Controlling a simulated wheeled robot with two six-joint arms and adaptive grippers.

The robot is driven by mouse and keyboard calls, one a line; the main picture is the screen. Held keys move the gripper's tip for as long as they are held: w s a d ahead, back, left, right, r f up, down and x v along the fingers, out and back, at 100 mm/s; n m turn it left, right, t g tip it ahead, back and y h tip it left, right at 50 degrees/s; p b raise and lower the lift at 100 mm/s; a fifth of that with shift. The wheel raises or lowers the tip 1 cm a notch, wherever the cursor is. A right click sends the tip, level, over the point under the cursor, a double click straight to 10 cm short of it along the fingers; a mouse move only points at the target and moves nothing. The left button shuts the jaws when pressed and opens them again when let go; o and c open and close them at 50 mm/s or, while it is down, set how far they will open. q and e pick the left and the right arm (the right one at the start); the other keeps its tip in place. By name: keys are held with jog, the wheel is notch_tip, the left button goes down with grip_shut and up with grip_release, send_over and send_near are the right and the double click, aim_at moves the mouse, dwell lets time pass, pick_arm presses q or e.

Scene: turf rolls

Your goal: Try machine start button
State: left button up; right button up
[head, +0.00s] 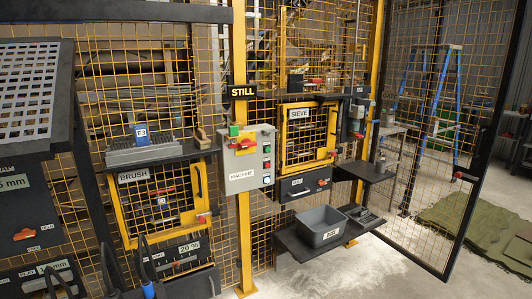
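The grey control box labelled MACHINE (238,178) is fixed to a yellow post near the middle of the head view. Its front carries a red rotary switch (245,144) on a yellow patch. I cannot read which is marked start. A black sign reading STILL (242,91) hangs above.
A yellow-framed BRUSH door (135,210) is left of the box, a SIEVE door (300,113) right. A grey bin (321,226) sits on a low black shelf. An open mesh gate (440,130) is at right.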

dwell(0.3)
pick_arm(q)
grip_shut()
dwell(1.2)
